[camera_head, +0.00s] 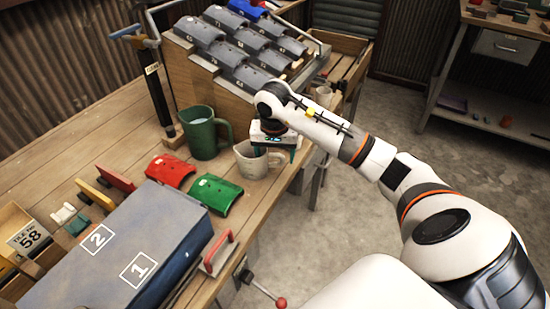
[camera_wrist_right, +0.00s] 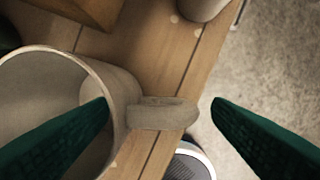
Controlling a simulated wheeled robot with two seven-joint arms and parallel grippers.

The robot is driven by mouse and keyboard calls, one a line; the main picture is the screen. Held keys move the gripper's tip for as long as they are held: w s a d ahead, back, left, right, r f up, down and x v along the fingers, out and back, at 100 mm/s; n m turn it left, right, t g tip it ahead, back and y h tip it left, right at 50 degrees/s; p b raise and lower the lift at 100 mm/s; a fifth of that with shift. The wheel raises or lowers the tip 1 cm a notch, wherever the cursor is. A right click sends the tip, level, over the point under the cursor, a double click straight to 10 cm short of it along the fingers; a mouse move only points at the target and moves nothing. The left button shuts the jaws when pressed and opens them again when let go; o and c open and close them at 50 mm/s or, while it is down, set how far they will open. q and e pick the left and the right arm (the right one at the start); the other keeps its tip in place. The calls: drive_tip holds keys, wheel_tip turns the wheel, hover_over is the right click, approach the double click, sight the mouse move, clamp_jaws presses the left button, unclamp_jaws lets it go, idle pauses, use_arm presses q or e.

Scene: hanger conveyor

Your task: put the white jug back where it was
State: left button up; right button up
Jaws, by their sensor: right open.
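The white jug (camera_head: 250,161) stands upright on the wooden table near its right edge, beside a larger green jug (camera_head: 200,133). My right gripper (camera_wrist_right: 160,106) is directly over the white jug's right side, pointing down. In the right wrist view the white jug (camera_wrist_right: 118,77) fills the left side. Its handle (camera_wrist_right: 162,115) lies between my two spread fingers, with gaps on both sides. The left finger overlaps the jug's mouth; the right finger is beyond the handle, over the table edge. How deep the fingers reach is unclear. My left gripper is not in view.
A rack of grey curved pieces (camera_head: 228,57) stands behind the jugs. Red (camera_head: 170,172) and green (camera_head: 216,194) curved pieces lie in front. A large grey-blue box (camera_head: 112,245) fills the near table. Floor (camera_head: 375,120) shows past the table's right edge.

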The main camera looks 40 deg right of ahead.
wheel_tip(320, 180, up, 10)
drive_tip(key=s+a, duration=0.1)
drive_tip(key=shift+f, duration=0.15)
idle(0.5)
